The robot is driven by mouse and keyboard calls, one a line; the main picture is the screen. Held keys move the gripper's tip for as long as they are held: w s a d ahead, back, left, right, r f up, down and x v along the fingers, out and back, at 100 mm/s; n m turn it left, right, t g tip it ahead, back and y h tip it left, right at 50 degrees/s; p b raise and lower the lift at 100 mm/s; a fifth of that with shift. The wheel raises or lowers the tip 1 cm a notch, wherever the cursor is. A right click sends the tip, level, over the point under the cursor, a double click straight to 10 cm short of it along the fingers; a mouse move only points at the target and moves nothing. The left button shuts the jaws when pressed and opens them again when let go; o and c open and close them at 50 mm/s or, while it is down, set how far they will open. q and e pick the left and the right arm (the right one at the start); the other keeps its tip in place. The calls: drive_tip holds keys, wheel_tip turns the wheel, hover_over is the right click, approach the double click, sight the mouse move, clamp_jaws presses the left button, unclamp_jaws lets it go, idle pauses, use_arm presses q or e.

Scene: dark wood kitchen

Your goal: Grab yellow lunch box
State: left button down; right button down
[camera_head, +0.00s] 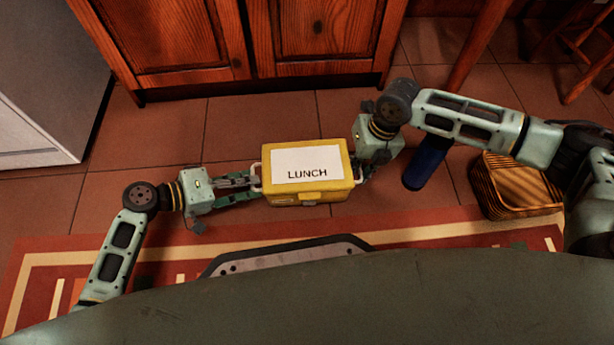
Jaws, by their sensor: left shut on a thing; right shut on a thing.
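The yellow lunch box (308,187) has a white label reading LUNCH on its lid and a latch on its near side. It is level between my two grippers, in the middle of the head view. My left gripper (254,181) is shut on the white handle at its left end. My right gripper (360,169) is shut at its right end; its fingers are mostly hidden by the box and the wrist. I cannot tell how high the box is above the floor.
A wooden cabinet (190,40) stands behind, with a white appliance (40,80) at the left. A wicker basket (512,186) and a blue object (428,162) are at the right. A red patterned rug (40,262) lies in front. Tiled floor is clear beyond the box.

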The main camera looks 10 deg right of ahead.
drive_tip(key=shift+r+p, duration=2.3)
drive_tip(key=shift+r, duration=0.15)
